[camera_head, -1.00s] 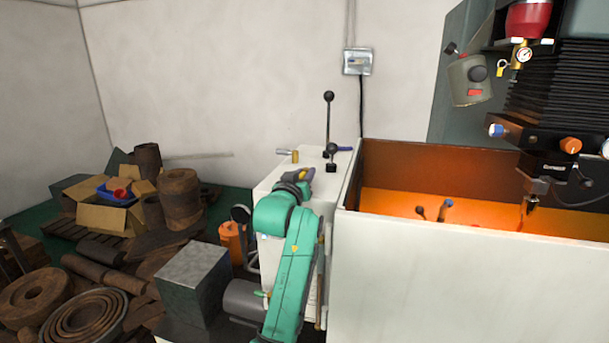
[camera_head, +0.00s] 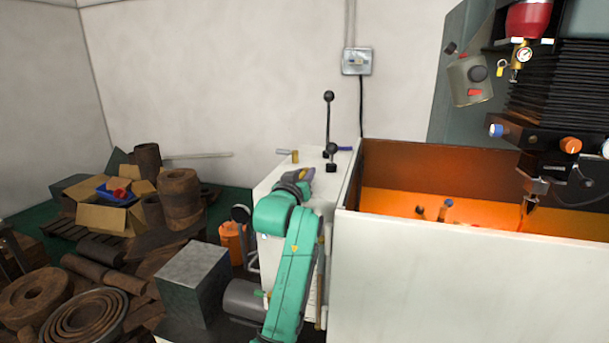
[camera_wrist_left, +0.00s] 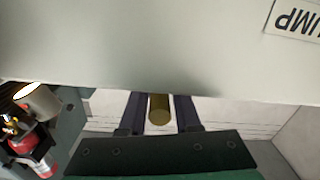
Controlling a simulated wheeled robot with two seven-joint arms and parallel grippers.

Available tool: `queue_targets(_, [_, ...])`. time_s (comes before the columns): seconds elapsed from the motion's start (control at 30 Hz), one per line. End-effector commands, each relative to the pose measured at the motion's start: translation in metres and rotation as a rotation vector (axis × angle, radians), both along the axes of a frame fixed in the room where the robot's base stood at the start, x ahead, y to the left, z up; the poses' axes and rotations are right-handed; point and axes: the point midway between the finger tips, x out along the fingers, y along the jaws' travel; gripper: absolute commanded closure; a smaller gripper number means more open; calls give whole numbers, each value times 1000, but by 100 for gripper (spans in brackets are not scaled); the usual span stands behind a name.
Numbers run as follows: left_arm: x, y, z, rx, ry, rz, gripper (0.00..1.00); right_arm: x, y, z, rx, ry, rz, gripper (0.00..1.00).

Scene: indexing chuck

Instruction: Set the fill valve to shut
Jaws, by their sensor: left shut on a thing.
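My left gripper (camera_head: 305,174) is over the top of a white cabinet (camera_head: 270,187), its fingers partly hidden by the arm. In the left wrist view, its two dark fingers (camera_wrist_left: 161,112) are shut on a brass-coloured rod (camera_wrist_left: 160,110). The rod sits between them below a pale panel (camera_wrist_left: 130,45). A label reading "UMP" (camera_wrist_left: 298,20) is cut off at the panel's corner. A small brass-and-grey handle (camera_head: 287,152) and a blue handle (camera_head: 344,148) show on the cabinet's top. No label identifies the fill valve. My right gripper is not in view.
Black-knobbed levers (camera_head: 328,120) rise behind my gripper. A white-walled tank (camera_head: 470,270) with an orange-lit inside stands close on the right. A grey metal block (camera_head: 192,280) and an orange container (camera_head: 231,240) are left of the arm. Rusty parts and cardboard boxes (camera_head: 100,215) crowd the far left.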

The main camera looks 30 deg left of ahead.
Motion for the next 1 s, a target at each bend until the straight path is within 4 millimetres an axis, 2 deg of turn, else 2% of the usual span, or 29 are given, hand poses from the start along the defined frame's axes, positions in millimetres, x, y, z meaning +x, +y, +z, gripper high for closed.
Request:
queue_targets(0.27, [0, 1, 0, -3, 2, -20, 100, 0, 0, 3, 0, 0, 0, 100])
queue_targets(0.43, [0, 2, 1, 1, 4, -124, 100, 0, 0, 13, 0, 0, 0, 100])
queue_targets(0.7, [0, 0, -1, -2, 3, -261, 100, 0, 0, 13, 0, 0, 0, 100])
queue_targets(0.97, [1, 0, -1, -4, 2, -267, 100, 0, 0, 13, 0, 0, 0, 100])
queue_targets(1.0, [1, 0, -1, -5, 2, -267, 65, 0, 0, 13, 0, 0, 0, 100])
